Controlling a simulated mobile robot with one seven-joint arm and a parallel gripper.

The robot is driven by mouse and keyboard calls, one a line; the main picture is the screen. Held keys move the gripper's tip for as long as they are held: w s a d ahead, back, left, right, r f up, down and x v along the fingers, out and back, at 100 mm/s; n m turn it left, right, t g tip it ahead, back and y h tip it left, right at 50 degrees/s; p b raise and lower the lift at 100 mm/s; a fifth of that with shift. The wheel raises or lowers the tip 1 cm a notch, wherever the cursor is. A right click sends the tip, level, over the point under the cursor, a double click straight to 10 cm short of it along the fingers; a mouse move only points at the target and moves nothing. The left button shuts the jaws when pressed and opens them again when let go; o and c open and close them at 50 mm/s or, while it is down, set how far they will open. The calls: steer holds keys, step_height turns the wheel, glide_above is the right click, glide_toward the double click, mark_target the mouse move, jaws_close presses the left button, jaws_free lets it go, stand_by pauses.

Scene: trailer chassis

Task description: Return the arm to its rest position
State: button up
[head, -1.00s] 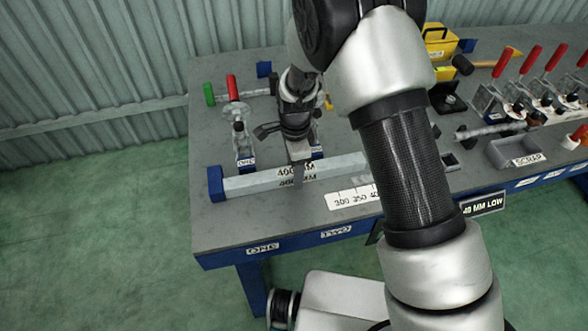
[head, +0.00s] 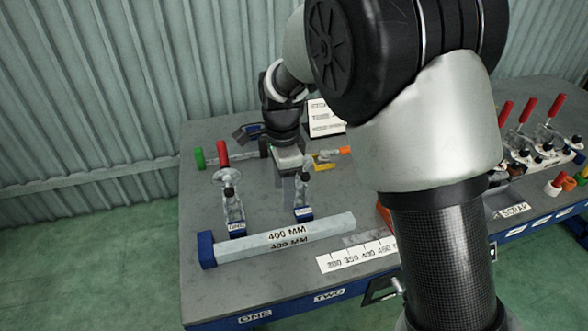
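My arm reaches over the workbench (head: 232,290) from the right side of the head view. My gripper (head: 290,170) hangs over the rear left of the bench, behind the grey bar marked 400 MM (head: 275,240). It points downward and looks clear of the bar. Whether its fingers are open or shut is not clear at this angle, and I see no object in it. A clamp with a red handle (head: 222,152) stands left of my gripper. A second clamp (head: 303,208) stands just in front of and below it, its upper part overlapping the gripper in view.
A green-ended tool (head: 199,158) lies at the back left and an orange-ended one (head: 345,150) right of my gripper. A sign (head: 325,117) stands behind. A ruler plate (head: 355,254) lies in front. Several red-handled clamps (head: 530,110) and a SCRAP bin (head: 513,209) are on the right.

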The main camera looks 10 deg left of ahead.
steer(key=s+d+r+n+t+p, duration=0.1)
steer(key=s+d+r+n+p, duration=0.15)
steer(key=d+r, duration=0.7)
steer(key=s+d+r+n+t+p, duration=0.4)
steer(key=s+d+r+n, duration=0.6)
steer(key=s+d+r, duration=0.4)
steer(key=shift+s+d+r+t, duration=0.3)
steer(key=shift+s+d+r, duration=0.05)
steer(key=shift+s+d, duration=0.75)
steer(key=shift+a, duration=0.15)
